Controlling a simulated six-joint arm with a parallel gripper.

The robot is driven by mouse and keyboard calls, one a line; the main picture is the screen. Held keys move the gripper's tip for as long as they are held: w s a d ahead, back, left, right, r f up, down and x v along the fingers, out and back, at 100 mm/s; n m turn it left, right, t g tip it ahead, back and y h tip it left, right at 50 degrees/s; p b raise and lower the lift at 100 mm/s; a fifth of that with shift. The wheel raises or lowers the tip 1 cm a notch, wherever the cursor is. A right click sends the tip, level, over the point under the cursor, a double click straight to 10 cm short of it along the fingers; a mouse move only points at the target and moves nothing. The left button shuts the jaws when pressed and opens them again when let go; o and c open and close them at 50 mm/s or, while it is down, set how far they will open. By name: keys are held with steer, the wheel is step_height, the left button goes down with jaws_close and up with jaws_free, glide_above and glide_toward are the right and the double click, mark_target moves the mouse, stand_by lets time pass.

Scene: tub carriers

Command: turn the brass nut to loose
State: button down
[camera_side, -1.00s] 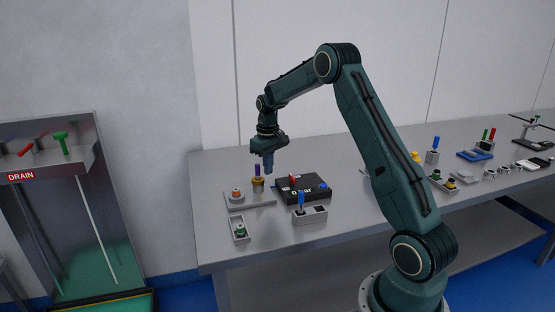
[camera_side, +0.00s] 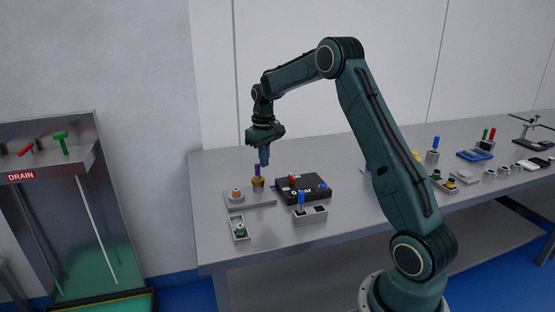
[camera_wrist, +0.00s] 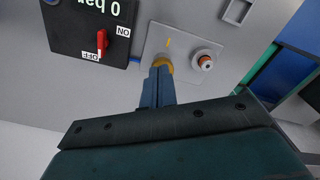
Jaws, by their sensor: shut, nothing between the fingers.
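My gripper (camera_side: 264,163) points down, shut and empty, above and slightly right of the nut in the side view. Its blue fingers (camera_wrist: 160,74) are together in the wrist view.
A white fitting with an orange centre (camera_side: 236,195) shares the plate. A black box (camera_side: 314,196) with a red ON/OFF switch (camera_wrist: 101,42) stands close to the right.

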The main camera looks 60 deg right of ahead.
mark_target(258, 181)
steer(key=shift+f, duration=0.15)
steer(key=shift+f, duration=3.35)
steer(key=shift+w+d, duration=0.15)
steer(key=shift+w, duration=0.1)
steer(key=shift+d, duration=0.15)
steer(key=shift+s, duration=0.4)
steer(key=shift+r, duration=0.1)
